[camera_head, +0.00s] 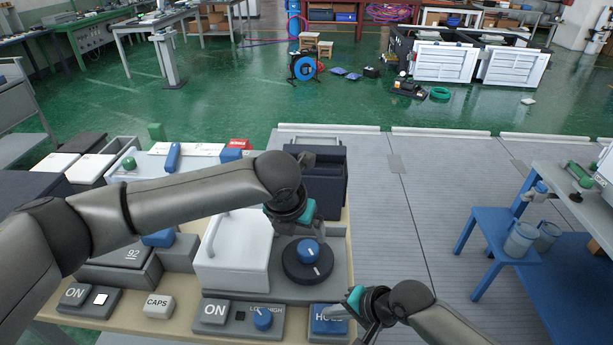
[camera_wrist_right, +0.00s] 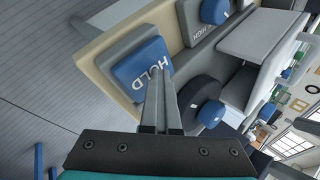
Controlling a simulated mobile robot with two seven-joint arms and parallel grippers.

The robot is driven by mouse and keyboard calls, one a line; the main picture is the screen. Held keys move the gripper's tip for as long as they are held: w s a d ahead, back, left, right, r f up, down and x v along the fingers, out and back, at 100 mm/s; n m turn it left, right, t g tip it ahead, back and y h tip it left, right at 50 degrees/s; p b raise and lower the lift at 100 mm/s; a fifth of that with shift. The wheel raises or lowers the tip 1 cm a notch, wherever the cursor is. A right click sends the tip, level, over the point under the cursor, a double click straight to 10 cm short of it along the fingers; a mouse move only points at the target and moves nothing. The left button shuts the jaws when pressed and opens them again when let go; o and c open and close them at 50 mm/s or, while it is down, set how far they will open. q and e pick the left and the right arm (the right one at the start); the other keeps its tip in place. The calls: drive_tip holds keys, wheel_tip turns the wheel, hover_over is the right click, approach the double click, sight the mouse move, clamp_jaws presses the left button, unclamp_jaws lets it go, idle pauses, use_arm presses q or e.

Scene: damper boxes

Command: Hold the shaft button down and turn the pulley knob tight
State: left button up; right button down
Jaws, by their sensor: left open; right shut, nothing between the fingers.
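The blue HOLD button (camera_head: 322,327) sits on a grey block at the front right of the machine. It also shows in the right wrist view (camera_wrist_right: 135,74). My right gripper (camera_head: 340,313) is shut and empty, with its fingertips at the button's face; I cannot tell how far the button is pressed. The blue pulley knob (camera_head: 308,250) stands upright on a round black pulley (camera_head: 306,272). The knob also shows in the right wrist view (camera_wrist_right: 212,113). My left gripper (camera_head: 315,233) is open, pointing down just behind and above the knob; its fingertips are partly hidden by its own wrist.
A white cover (camera_head: 230,262) stands left of the pulley. A dark bin (camera_head: 322,185) stands behind. The floor to the right is clear up to a blue stand (camera_head: 500,226).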

wheel_tip(320, 180, up, 8)
drive_tip(key=shift+f, duration=0.25)
idle(0.5)
drive_tip(key=shift+s, duration=0.1)
